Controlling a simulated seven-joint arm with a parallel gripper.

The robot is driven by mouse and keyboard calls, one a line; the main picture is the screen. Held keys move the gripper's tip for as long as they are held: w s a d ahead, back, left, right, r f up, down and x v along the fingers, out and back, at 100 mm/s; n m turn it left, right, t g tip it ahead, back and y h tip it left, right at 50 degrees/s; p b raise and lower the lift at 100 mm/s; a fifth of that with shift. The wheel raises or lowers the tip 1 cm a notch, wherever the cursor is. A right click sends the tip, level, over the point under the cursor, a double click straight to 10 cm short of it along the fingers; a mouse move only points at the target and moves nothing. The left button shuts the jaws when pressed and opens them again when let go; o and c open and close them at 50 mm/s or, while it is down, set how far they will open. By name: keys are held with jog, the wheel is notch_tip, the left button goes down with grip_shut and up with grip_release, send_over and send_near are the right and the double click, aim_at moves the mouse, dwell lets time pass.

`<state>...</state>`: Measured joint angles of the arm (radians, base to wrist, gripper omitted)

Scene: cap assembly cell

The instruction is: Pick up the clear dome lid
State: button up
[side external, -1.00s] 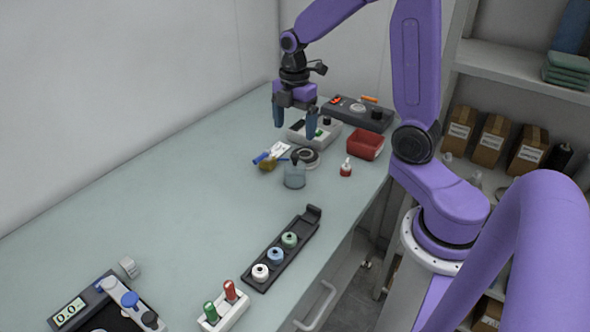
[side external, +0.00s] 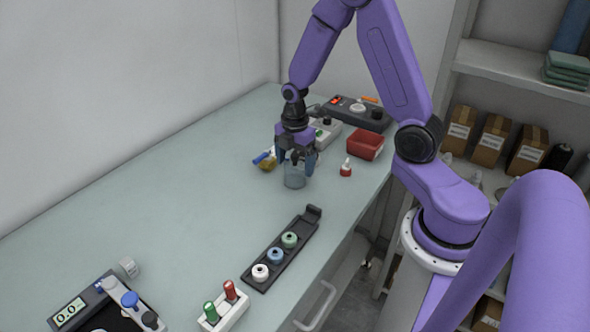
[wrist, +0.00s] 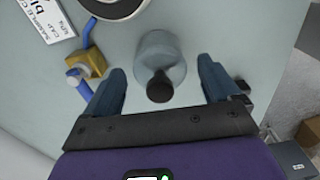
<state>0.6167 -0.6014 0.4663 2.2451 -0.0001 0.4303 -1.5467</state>
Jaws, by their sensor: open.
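The clear dome lid (side external: 295,181) stands on the table, a see-through bluish dome with a black knob on top. It also shows in the wrist view (wrist: 173,48), with the knob (wrist: 160,87) toward me. My gripper (side external: 296,166) is open and pointing down over the lid. In the wrist view, one finger of my gripper (wrist: 161,70) is on each side of the lid and its knob, with gaps showing on both sides. The fingers partly hide the lid's top in the side view. Nothing is held.
A black rack (side external: 252,284) with three caps is in front.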

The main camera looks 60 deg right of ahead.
jog(key=shift+f, duration=0.2)
jog(key=c, duration=1.1)
jog(key=shift+r, duration=0.1)
